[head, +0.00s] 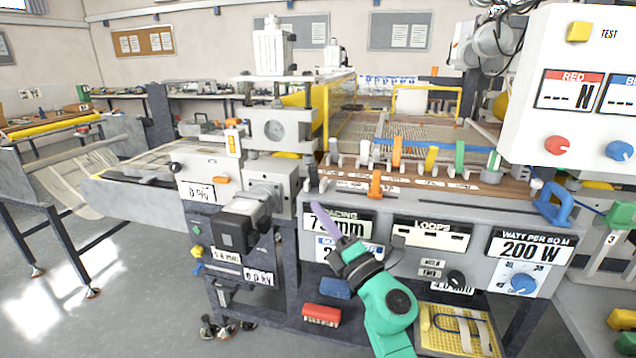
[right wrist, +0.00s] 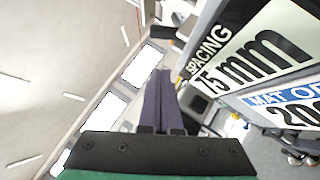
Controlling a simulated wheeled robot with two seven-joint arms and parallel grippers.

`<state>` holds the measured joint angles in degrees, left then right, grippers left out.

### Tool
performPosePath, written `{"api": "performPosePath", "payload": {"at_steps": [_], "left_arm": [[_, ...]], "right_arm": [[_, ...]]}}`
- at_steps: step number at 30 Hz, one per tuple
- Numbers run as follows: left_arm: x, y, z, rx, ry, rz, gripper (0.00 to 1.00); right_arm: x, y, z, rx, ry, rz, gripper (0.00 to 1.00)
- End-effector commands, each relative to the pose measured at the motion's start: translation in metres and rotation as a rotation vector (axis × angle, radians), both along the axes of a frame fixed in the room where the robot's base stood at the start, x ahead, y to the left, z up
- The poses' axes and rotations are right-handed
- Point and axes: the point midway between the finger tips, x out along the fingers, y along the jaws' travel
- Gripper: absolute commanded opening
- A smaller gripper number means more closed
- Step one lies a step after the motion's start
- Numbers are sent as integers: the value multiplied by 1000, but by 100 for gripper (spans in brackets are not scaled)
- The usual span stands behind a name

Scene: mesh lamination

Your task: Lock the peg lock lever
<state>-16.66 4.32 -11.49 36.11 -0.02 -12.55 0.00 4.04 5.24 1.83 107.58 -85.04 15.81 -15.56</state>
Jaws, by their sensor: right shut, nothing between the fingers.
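My right gripper (head: 320,208) comes up from the bottom of the head view on a green and black wrist. Its purple fingers are together and empty, in front of the spacing display (head: 345,224). In the right wrist view the fingers (right wrist: 158,78) touch nothing visible. A row of pegs and coloured levers stands on the wooden rail above, with an orange lever (head: 397,152), a yellow one (head: 431,158) and a green one (head: 459,157). A lower orange lever (head: 375,184) sits at the rail's front edge, right of my fingertips. No readable label identifies the peg lock lever.
A blue handle (head: 553,206) projects at the panel's right end.

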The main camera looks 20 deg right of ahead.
Motion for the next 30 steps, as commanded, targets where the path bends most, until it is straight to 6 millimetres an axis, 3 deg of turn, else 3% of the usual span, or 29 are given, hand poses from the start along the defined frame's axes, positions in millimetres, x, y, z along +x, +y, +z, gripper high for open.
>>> {"api": "performPosePath", "payload": {"at_steps": [4,10,23,30], "left_arm": [[-5,2,7,3,8,-1,52],[-10,5,12,7,18,-1,52],[-12,5,13,8,21,0,52],[-12,5,34,8,22,0,52]], "right_arm": [[29,8,15,3,-3,1,0],[50,-8,28,0,0,0,0],[54,-11,30,2,1,0,0],[54,-12,36,19,34,1,0]]}}
